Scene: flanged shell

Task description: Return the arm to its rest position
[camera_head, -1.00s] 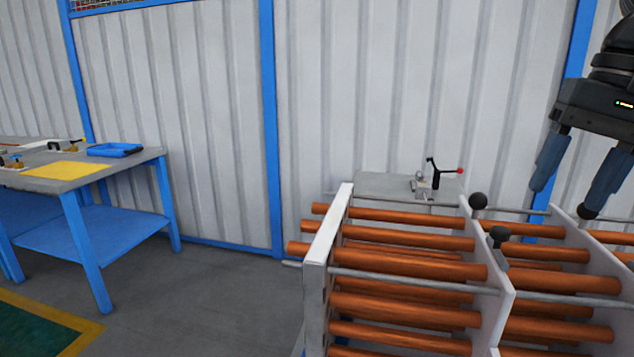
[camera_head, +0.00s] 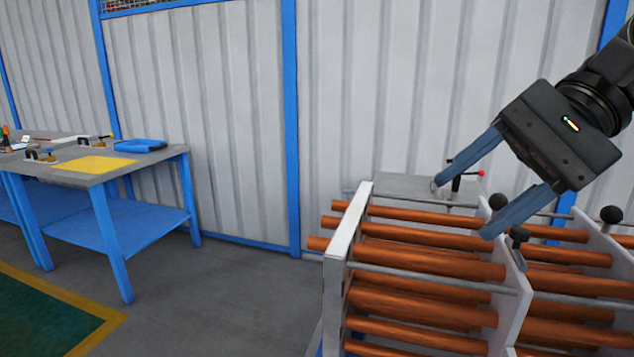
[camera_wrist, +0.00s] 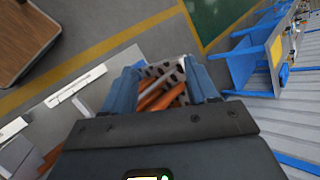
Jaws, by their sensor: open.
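My gripper (camera_head: 462,208) is at the upper right of the head view, its two blue fingers spread apart and pointing down to the left. Nothing is held between the fingers. In the head view it overlaps the rack of copper-coloured tubes (camera_head: 430,270). The wrist view shows the open fingers (camera_wrist: 165,85) with tubes (camera_wrist: 160,98) and a perforated plate visible beyond the gap. The distance between fingers and tubes is hard to tell.
The rack has a white end plate (camera_head: 340,245), metal rods and black knobs (camera_head: 611,214). A grey surface with a red-tipped clamp (camera_head: 457,180) lies behind it. A blue workbench (camera_head: 150,222) stands at left. Open floor (camera_head: 215,290) lies between bench and rack.

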